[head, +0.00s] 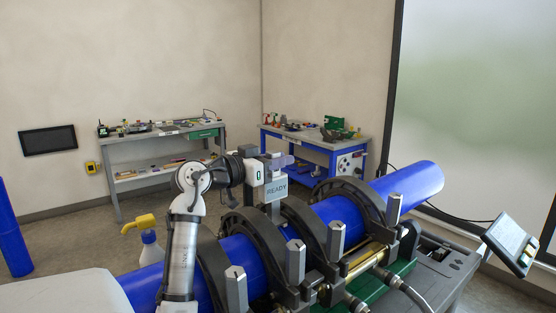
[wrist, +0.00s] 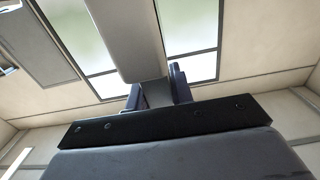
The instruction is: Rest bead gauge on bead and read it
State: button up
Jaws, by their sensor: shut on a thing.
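My gripper (head: 284,162) is shut on a grey device, which looks like the bead gauge (head: 276,192). The pipe lies in dark ring clamps (head: 242,228). I cannot make out the bead, and I cannot tell whether the gauge touches the pipe.
Upright grey clamp posts (head: 295,262) stand along the near side of the pipe. A spray bottle with a yellow head (head: 148,238) stands left of my arm. A tilted screen (head: 512,243) is at the right. Two workbenches (head: 160,141) (head: 312,137) stand behind, away from the pipe.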

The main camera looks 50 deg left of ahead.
jog(key=shift+f+b, duration=0.35)
jog(key=shift+f, duration=0.35)
dwell(2.4)
jog(key=shift+r+p, duration=2)
jog(key=shift+r, duration=1.7)
jog(key=shift+s, duration=0.1)
